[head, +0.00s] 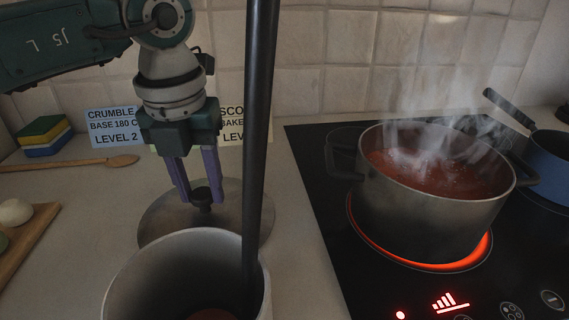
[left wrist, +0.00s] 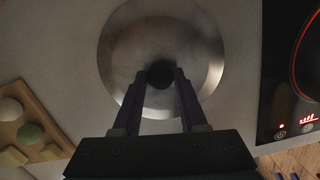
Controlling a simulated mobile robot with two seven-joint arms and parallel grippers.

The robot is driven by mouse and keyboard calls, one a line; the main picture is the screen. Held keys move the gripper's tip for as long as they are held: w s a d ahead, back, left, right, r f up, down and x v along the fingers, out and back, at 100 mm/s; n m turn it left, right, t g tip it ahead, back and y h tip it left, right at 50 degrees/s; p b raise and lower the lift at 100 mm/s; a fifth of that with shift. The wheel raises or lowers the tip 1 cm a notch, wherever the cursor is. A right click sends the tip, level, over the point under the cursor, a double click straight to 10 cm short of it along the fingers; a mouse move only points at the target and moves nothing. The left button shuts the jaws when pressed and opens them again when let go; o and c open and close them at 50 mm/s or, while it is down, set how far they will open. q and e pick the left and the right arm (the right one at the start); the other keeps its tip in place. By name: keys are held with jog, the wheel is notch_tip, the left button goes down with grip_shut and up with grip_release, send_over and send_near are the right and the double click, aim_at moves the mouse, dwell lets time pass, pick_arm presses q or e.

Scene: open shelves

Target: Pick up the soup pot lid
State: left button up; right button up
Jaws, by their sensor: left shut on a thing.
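The soup pot lid (head: 164,217) is a round grey metal disc with a dark knob (head: 201,197). It appears flat at counter level, partly hidden behind a grey pot in the head view. My left gripper (head: 201,193) points down with its purple fingers shut on the knob. In the left wrist view the lid (left wrist: 128,58) spreads beyond the fingertips, and the knob (left wrist: 159,74) sits between them. Whether the lid touches the counter is hard to tell. A large soup pot (head: 437,214) steams on a glowing burner to the right, full of red soup. My right gripper is not in view.
A grey pot (head: 150,281) stands in front of the lid, and a dark vertical pole (head: 258,140) crosses the view. A wooden spoon (head: 90,163), sponges (head: 43,137), cards (head: 112,125) and a cutting board (head: 27,238) are at left. A blue pan (head: 550,160) is far right.

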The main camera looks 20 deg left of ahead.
pick_arm(q)
grip_shut()
dwell(0.8)
